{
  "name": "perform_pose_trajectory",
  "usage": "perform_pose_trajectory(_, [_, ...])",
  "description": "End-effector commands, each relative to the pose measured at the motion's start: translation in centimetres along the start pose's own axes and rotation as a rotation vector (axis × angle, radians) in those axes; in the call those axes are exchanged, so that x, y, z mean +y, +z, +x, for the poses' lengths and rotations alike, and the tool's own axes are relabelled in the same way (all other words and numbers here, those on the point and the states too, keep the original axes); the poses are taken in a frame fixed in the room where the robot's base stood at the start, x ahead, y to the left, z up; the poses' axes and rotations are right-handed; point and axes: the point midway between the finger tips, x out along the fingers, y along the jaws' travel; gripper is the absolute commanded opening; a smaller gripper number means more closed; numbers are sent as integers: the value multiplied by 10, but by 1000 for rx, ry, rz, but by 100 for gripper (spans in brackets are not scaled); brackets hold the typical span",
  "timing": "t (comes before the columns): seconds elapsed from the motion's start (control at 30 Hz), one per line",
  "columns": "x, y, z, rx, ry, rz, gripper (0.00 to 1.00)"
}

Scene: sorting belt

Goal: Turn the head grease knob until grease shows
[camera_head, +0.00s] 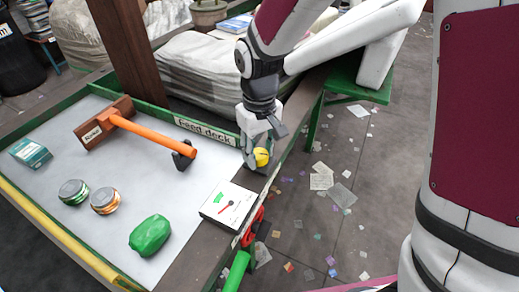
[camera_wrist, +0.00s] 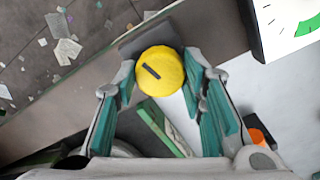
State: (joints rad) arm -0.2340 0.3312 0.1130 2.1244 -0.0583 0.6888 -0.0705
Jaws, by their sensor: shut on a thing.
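The grease knob is a round yellow knob (camera_head: 261,157) at the right edge of the feed deck, beside the "Feed deck" sign. In the wrist view the knob (camera_wrist: 160,71) shows a dark line mark on its face, slanting down to the right. My gripper (camera_head: 253,151) is shut on the knob, with one finger of the gripper (camera_wrist: 161,82) on either side of it. The gripper partly hides the knob in the head view. A dark plate (camera_wrist: 150,32) sits behind the knob.
A white gauge box (camera_head: 228,207) with a green band and red needle stands near the knob. Scraps litter the floor.

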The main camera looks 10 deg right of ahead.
Motion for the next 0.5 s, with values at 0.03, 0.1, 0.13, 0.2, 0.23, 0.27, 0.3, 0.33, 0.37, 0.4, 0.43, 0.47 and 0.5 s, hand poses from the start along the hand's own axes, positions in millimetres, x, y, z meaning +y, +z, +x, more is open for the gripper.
perform_pose_trajectory(0.03, [-1,1,0,-1,0,27,9])
perform_pose_trajectory(0.1, [0,1,0,-2,-1,65,9])
perform_pose_trajectory(0.13, [0,1,0,-2,-1,79,9])
perform_pose_trajectory(0.2, [0,1,0,-2,-1,108,9])
perform_pose_trajectory(0.23, [-1,0,0,-2,-1,119,9])
perform_pose_trajectory(0.27, [-1,0,0,-2,-1,128,9])
perform_pose_trajectory(0.3, [-1,0,0,-2,-1,138,9])
perform_pose_trajectory(0.33, [-1,0,0,-2,-1,145,9])
perform_pose_trajectory(0.37, [-1,0,0,-2,-1,152,9])
perform_pose_trajectory(0.4, [-1,0,0,-2,-1,158,9])
perform_pose_trajectory(0.43, [0,0,0,-1,-1,162,9])
perform_pose_trajectory(0.47, [0,0,0,-1,-1,165,9])
perform_pose_trajectory(0.5, [0,0,0,-1,-1,167,9])
